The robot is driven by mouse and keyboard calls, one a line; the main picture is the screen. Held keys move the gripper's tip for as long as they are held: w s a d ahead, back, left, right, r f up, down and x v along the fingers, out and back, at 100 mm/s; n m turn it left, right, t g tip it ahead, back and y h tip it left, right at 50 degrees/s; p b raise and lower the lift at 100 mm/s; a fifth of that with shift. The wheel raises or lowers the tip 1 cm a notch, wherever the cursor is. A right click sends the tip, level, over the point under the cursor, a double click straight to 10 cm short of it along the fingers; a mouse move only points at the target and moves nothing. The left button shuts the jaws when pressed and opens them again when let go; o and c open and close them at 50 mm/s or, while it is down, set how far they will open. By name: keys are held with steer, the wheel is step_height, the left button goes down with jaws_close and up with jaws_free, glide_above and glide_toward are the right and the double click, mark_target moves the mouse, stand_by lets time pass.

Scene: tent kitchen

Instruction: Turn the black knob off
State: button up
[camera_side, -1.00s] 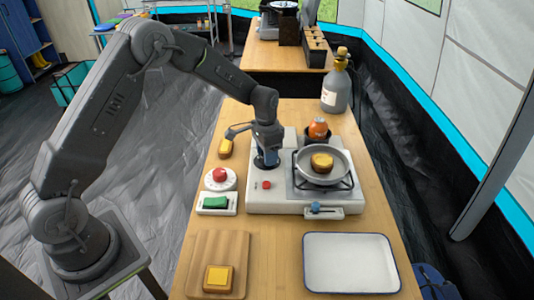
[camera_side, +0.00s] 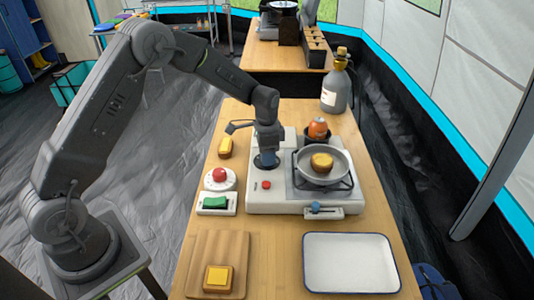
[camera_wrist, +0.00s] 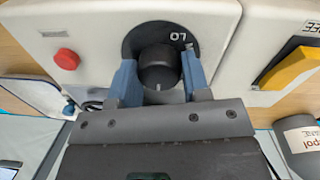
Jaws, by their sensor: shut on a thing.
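The black knob (camera_wrist: 159,68) sits on a dark round dial on the white stove (camera_wrist: 100,30) in the wrist view. A white line shows on the knob's lower edge in that picture, and the letters "LO" show on the dial above it. My gripper (camera_wrist: 158,78) has its blue fingers on both sides of the knob, shut on it. In the side view my gripper (camera_side: 267,162) points down at the left part of the stove (camera_side: 290,205) and hides the knob.
A pan (camera_side: 323,178) with a yellow-brown piece of food stands on the burner. A white tray (camera_side: 350,286), a cutting board (camera_side: 235,245) and a grey bottle (camera_side: 336,90) are nearby.

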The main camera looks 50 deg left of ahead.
steer(key=o, duration=0.9)
steer(key=shift+w+a+r, duration=0.1)
steer(key=shift+a+r, duration=0.1)
steer(key=shift+r, duration=3.3)
steer(key=shift+w+a+r, duration=0.1)
steer(key=shift+a+r, duration=0.05)
steer(key=shift+r, duration=3.35)
